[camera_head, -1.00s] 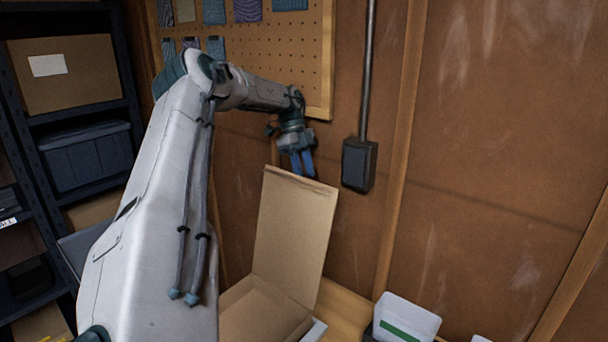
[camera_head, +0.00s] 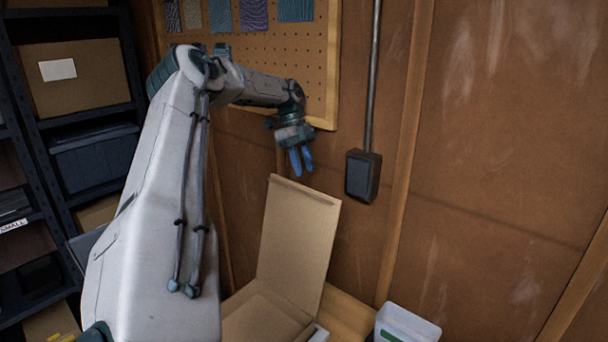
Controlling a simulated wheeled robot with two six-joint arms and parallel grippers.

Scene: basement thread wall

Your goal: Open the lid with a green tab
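A cardboard box (camera_head: 262,318) stands on the wooden surface at the bottom middle. Its lid (camera_head: 298,235) is raised and stands nearly upright, leaning back a little. No green tab shows on the side of the lid that I see. My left gripper (camera_head: 301,160) hangs above the lid's upper edge with its blue fingers pointing down. The fingers look slightly parted, with nothing between them, and a small gap shows between them and the lid. My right gripper is out of view.
A white container (camera_head: 404,325) with a green patch stands right of the box. A dark wall box with a conduit (camera_head: 362,175) is right of the gripper. A pegboard (camera_head: 275,60) hangs behind my arm. Shelves (camera_head: 70,130) stand at the left.

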